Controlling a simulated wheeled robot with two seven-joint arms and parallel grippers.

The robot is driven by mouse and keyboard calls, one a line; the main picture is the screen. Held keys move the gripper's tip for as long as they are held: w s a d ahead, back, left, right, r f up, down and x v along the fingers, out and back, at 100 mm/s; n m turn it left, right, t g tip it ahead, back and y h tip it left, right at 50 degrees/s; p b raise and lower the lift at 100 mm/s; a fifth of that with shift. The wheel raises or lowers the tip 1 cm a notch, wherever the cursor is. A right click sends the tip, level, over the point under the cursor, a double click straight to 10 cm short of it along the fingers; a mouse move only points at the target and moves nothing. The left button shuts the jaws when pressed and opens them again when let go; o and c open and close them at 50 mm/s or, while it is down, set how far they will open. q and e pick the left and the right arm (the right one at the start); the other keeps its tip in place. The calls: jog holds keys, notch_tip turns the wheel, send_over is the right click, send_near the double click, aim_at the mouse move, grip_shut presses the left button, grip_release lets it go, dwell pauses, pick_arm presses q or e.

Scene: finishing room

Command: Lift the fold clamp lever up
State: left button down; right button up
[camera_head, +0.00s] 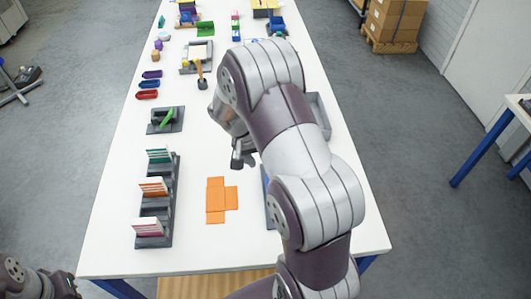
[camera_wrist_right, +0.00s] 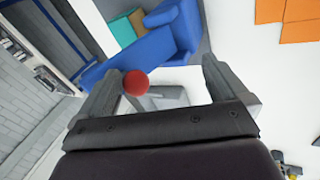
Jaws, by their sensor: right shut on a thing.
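The fold clamp lever shows in the right wrist view as a red ball knob (camera_wrist_right: 136,83) with grey metal beside it. The knob sits between the fingers of my right gripper (camera_wrist_right: 160,88), closer to the left finger. My right gripper is shut on the lever. A blue fixture (camera_wrist_right: 150,55) lies just beyond the fingers. In the head view my right gripper (camera_head: 240,155) is over the table, and my right arm hides the lever and most of the fixture. At the lower left, part of my left arm shows, without its fingers.
An orange flat blank (camera_head: 216,200) lies on the white table (camera_head: 205,255) left of my right arm. A grey rack (camera_head: 154,215) of coloured cards stands at the left. A grey tray (camera_head: 320,115) is partly behind my arm. Small boats and blocks stand farther back.

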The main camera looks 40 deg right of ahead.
jog(key=shift+s+a+f, duration=0.1)
jog(key=shift+s+f, duration=0.3)
jog(key=shift+f, duration=0.05)
jog(key=shift+c, duration=0.2)
jog(key=shift+w+a+r, duration=0.1)
jog(key=shift+a+r, duration=0.05)
jog(key=shift+r, duration=0.15)
jog(key=shift+c, duration=1)
jog(key=v, duration=0.3)
jog(key=shift+w+a+r, duration=0.1)
jog(key=shift+w+r, duration=0.1)
jog(key=shift+r, duration=0.1)
jog(key=c, duration=0.4)
jog(key=p+v, duration=0.2)
jog(key=v, duration=0.1)
jog(key=p+v, duration=0.5)
jog(key=v, duration=0.1)
jog(key=shift+d+r, duration=0.15)
jog(key=shift+d, duration=0.2)
jog(key=shift+c, duration=0.2)
jog(key=shift+w, duration=0.15)
